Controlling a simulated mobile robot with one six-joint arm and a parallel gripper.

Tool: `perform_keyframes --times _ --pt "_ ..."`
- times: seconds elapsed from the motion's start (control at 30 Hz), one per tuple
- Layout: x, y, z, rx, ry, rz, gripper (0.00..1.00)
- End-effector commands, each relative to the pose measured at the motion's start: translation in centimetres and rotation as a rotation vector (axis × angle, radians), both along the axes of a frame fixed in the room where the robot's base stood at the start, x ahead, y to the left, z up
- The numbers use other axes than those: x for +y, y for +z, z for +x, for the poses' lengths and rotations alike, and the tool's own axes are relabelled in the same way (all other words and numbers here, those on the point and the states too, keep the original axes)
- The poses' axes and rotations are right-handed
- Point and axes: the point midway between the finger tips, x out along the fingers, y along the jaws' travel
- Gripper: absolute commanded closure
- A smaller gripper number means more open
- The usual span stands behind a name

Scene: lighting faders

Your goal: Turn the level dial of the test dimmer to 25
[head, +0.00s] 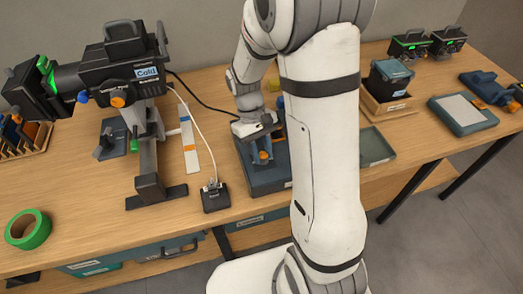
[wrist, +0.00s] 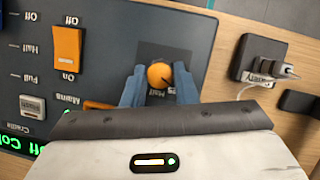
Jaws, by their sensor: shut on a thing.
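The test dimmer (head: 262,181) is a dark blue box on the bench, partly hidden behind my arm. In the wrist view its panel (wrist: 100,50) appears upside down. The level dial (wrist: 160,75) is a round orange knob on a dark patch, with a label partly hidden beside it. My gripper (wrist: 158,88) has its two blue fingers on either side of the knob, shut on it. My gripper also shows over the box in the head view (head: 262,150). The dial's exact reading cannot be made out.
An orange switch (wrist: 66,48) and a partly cut-off green display (wrist: 20,148) are on the panel. A black socket box (head: 215,197) with a plugged-in cable is beside the dimmer. A stage light (head: 125,72) stands left, green tape (head: 27,229) at front left.

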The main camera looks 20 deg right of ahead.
Motion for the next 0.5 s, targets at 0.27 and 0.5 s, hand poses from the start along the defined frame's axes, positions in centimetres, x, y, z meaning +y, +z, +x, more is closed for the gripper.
perform_keyframes --times 0.27,0.5 --pt "-0.15 -0.03 0.04 0.0 -0.176 -0.001 0.97" --pt "-0.17 -0.03 0.04 0.0 -0.252 0.0 0.97"
